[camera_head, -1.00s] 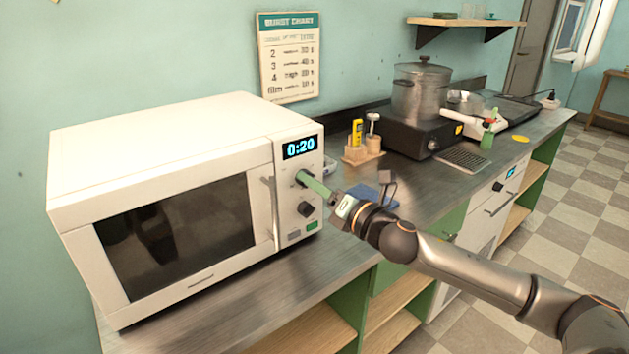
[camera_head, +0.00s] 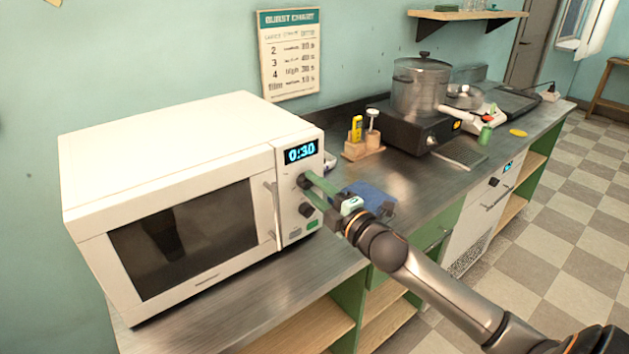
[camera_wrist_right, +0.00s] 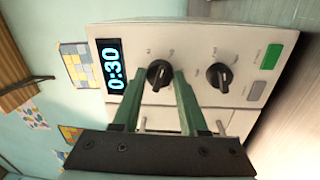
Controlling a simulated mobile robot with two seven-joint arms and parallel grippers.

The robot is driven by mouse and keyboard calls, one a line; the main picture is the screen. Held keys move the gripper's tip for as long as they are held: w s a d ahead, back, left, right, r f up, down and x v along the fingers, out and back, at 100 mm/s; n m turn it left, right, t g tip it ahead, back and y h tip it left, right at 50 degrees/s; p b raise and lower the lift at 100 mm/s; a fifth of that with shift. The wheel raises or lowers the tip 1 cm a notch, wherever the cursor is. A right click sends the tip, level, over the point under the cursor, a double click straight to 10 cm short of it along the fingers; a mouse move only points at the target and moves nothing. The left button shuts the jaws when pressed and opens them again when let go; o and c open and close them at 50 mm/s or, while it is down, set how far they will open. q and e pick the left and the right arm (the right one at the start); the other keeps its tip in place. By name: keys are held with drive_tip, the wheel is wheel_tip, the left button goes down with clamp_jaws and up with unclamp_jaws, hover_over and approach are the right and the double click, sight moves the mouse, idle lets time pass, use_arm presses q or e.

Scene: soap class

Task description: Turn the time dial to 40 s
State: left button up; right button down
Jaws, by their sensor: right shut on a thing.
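The white microwave (camera_head: 165,125) stands on the counter at the left. Its display (camera_head: 300,150) reads 0:30, and the right wrist view also shows this display (camera_wrist_right: 115,68). Below the display is the black upper dial (camera_wrist_right: 159,74), the one nearest to it. My right gripper (camera_head: 309,184) has its green fingers shut on this dial; in the right wrist view the fingers (camera_wrist_right: 159,86) lie on both sides of it. The lower dial (camera_head: 305,210) is free of the gripper. My left gripper is not in view.
A green button and a grey button (camera_head: 297,233) sit below the lower dial. A wooden holder (camera_head: 363,150), a pot (camera_head: 420,88) on a black burner and a scale stand farther right.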

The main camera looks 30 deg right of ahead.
drive_tip(key=shift+m+p, duration=0.7)
drive_tip(key=shift+m, duration=0.5)
drive_tip(key=shift+c, duration=2.2)
unclamp_jaws()
drive_tip(key=shift+s, duration=0.15)
drive_tip(key=s+b, duration=0.1)
drive_tip(key=s, duration=1.1)
drive_tip(key=shift+s+d+f, duration=0.15)
drive_tip(key=shift+d+f, duration=0.1)
drive_tip(key=shift+f, duration=0.1)
drive_tip(key=shift+f+m, duration=0.1)
drive_tip(key=shift+m, duration=0.2)
